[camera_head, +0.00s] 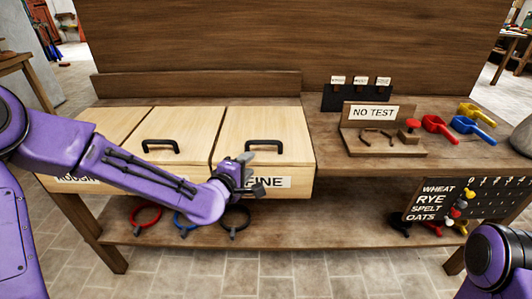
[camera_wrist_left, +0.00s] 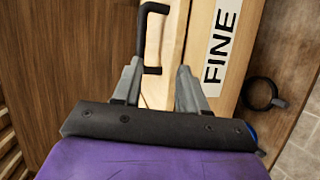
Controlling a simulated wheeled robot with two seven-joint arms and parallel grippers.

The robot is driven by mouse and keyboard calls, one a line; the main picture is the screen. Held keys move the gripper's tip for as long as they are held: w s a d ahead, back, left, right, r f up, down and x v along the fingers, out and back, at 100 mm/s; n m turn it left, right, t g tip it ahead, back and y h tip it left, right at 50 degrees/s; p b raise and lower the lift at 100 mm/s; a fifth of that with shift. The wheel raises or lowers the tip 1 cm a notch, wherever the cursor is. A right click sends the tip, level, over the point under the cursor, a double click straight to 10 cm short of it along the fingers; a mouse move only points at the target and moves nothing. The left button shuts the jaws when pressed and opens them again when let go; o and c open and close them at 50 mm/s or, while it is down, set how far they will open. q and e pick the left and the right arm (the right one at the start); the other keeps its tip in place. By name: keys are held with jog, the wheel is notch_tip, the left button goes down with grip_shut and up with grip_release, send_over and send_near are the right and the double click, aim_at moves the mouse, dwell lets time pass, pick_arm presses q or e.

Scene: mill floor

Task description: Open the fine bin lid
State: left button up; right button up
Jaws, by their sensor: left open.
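The fine bin lid (camera_head: 288,126) is pale wood and lies flat, shut, on the rightmost of three bins on the table. Its black handle (camera_head: 265,142) stands near the lid's middle; it also shows in the left wrist view (camera_wrist_left: 152,40). The FINE label (camera_head: 268,182) is on the bin's front. My left gripper (camera_head: 246,164) is over the front part of the fine lid, in front of the handle. In the left wrist view its open jaws (camera_wrist_left: 160,80) have the handle close to the left finger; whether they touch I cannot tell. My right gripper is out of view.
The middle bin lid (camera_head: 170,125) with its own handle is to the left, partly under my left arm. A NO TEST stand (camera_head: 385,135) and red, blue and yellow scoops (camera_head: 472,126) are on the right. Several rings lie on the lower shelf (camera_head: 300,225).

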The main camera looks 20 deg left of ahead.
aim_at(263, 143)
pick_arm(q)
jog(key=shift+t, duration=0.3)
jog(key=x, duration=0.3)
jog(key=r+x, duration=0.1)
jog(key=x, duration=0.3)
jog(key=r+x, duration=0.1)
jog(key=x, duration=0.3)
jog(key=shift+w+d+r+p, duration=0.15)
jog(key=shift+r+p, duration=0.1)
jog(key=shift+p, duration=0.05)
grip_shut()
